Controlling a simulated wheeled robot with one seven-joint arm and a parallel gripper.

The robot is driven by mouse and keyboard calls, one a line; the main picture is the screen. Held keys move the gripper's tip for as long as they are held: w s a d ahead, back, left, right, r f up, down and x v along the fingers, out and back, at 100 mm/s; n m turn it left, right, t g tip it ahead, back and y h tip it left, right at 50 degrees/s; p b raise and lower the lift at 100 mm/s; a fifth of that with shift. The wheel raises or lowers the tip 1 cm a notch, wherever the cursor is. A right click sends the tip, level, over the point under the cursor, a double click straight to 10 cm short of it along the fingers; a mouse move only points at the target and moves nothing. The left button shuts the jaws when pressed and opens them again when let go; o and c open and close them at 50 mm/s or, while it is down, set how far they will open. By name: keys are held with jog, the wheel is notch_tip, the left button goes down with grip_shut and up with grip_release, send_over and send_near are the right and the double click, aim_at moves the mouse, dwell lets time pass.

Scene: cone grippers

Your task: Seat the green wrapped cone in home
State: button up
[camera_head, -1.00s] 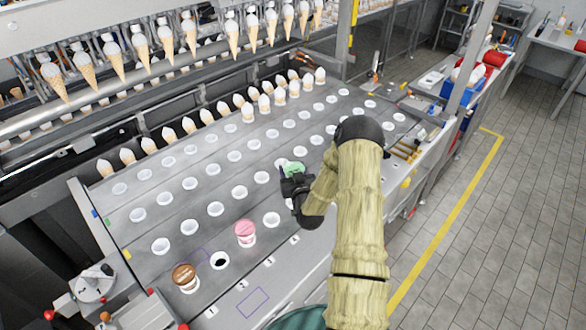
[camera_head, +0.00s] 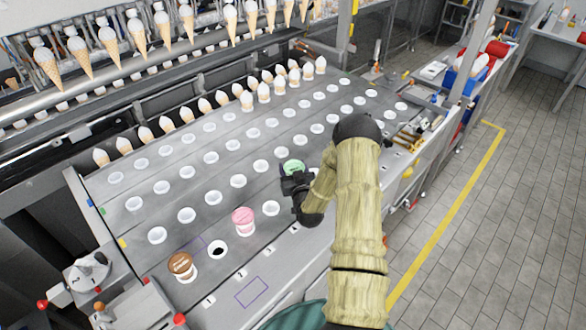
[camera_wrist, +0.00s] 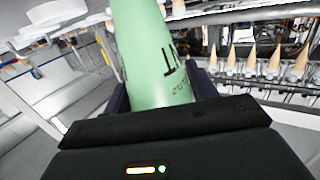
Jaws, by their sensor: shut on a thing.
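The green wrapped cone (camera_head: 293,167) is in my gripper (camera_head: 297,184), above the right middle of the grey plate of holders (camera_head: 137,255). In the wrist view the green wrapper (camera_wrist: 155,60) fills the middle top, with dark lettering, between the dark fingers. My gripper is shut on it. The cone's lower end is hidden in the head view. A holder with a dark open hole (camera_head: 218,250) sits between a brown-topped cone (camera_head: 180,263) and a pink-topped cone (camera_head: 243,217), nearer the front left than my gripper. No label reading "home" is legible.
Rows of white round holders (camera_head: 187,215) cover the plate around the gripper. Several white-topped cones (camera_head: 264,93) stand along its back edge. More cones (camera_head: 137,35) hang in a row above. A control box (camera_head: 135,310) with red knobs is at front left.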

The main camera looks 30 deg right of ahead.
jog(key=o, duration=0.8)
jog(key=shift+s, duration=0.15)
jog(key=f+b+v, duration=0.1)
jog(key=b+v, duration=0.1)
jog(key=v, duration=1.5)
jog(key=shift+r+b, duration=0.35)
jog(key=shift+r, duration=0.1)
jog(key=shift+a, duration=0.1)
